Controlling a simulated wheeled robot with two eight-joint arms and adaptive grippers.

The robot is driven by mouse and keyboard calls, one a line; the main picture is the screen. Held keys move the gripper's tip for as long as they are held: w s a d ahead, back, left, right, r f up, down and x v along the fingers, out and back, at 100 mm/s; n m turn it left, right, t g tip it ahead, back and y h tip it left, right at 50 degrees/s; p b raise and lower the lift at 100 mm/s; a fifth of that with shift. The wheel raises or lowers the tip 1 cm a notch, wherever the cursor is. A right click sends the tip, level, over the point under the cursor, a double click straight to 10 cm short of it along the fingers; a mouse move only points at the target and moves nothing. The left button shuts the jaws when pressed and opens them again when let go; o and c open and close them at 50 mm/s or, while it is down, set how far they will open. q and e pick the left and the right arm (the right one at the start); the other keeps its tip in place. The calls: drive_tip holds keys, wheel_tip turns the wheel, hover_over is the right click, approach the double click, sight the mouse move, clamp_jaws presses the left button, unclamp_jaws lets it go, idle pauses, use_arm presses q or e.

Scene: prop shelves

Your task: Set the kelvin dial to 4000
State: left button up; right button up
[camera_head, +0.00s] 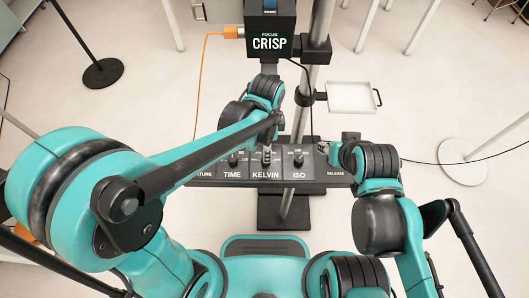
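The control panel (318,174) is a dark box with labelled dials, including TIME, KELVIN and ISO. The KELVIN label (267,174) shows in its middle. The kelvin dial (266,158) sits just above that label, mostly hidden under my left gripper, so its setting cannot be read. My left gripper (267,147) points down at the dial; whether its fingers touch or grip it is too small to tell. My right gripper (337,153) is at the panel's right end by the RELEASE label (335,174); its fingers are not clear.
A screen (269,44) reading FOCUS CRISP is mounted beside a grey pole (320,30) behind the panel. A white tray (351,98) is fixed right of the pole. The TIME dial (233,159) and ISO dial (299,159) flank the kelvin dial closely. An orange cable (203,80) hangs left.

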use_arm(q)
wheel_tip(320, 180, down, 7)
drive_tip(key=shift+r+b, duration=0.2)
drive_tip(key=shift+b, duration=0.9)
drive_tip(key=shift+c, duration=0.4)
clamp_jaws()
